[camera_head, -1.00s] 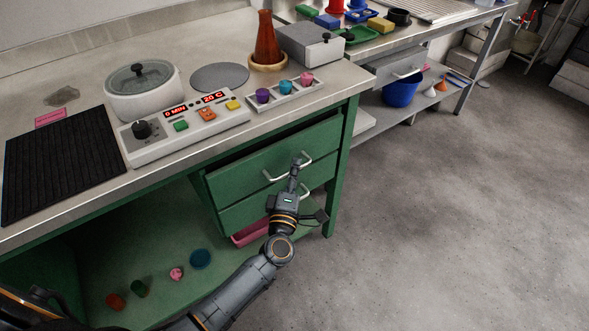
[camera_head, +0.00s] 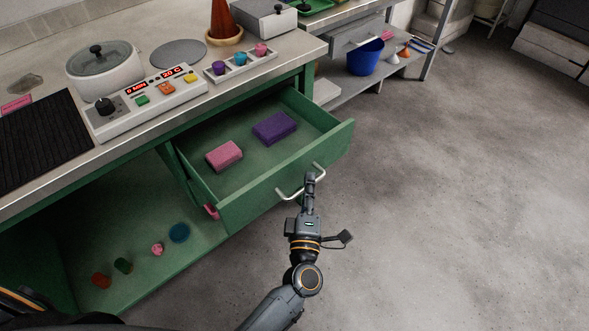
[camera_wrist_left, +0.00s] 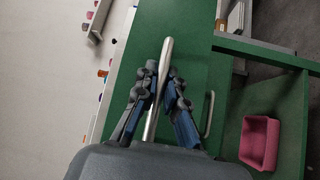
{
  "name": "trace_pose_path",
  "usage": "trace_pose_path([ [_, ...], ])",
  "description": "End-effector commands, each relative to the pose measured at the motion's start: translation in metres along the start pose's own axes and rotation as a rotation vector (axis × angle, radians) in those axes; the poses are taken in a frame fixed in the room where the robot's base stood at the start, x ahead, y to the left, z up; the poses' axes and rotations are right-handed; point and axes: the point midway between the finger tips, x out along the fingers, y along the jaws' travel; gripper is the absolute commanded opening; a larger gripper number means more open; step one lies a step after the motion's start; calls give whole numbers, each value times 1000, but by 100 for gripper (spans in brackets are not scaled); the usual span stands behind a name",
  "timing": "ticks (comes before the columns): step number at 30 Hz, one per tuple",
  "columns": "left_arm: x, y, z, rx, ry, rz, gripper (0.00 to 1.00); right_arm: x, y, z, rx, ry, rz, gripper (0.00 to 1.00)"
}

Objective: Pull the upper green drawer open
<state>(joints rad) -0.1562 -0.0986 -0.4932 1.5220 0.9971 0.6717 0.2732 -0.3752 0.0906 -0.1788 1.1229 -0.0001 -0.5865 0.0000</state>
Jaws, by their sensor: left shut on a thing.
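The upper green drawer (camera_head: 290,182) is pulled well out from under the bench, and its inside shows in the head view. A pink block (camera_head: 224,155) and a purple block (camera_head: 275,128) lie in it. Its metal bar handle (camera_head: 288,194) is on the front face. My left gripper (camera_head: 310,178) is at this handle, shut on it. In the left wrist view the handle (camera_wrist_left: 167,62) runs between the two fingers (camera_wrist_left: 162,95). The lower drawer is mostly hidden under the open one in the head view; a second handle (camera_wrist_left: 210,115) shows in the wrist view. My right gripper is not in view.
A control box (camera_head: 150,100), a lidded pot (camera_head: 104,70) and a rack of coloured knobs (camera_head: 240,64) stand on the bench. Several small coloured pieces lie on the lower shelf (camera_head: 140,235). A pink bin (camera_wrist_left: 260,142) shows in the wrist view. The floor at right is clear.

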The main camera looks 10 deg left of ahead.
Motion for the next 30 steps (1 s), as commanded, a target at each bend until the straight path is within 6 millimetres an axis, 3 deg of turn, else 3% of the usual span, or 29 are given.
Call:
trace_pose_path([
  [7,-18,3,17,0,0,-3,0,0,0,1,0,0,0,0],
  [21,-21,4,20,1,0,-3,0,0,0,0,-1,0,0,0],
  [22,-21,4,20,1,0,-3,14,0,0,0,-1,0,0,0],
  [25,-21,4,20,1,0,-2,34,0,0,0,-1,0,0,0],
  [30,-21,5,20,1,0,-1,34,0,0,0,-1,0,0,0],
])
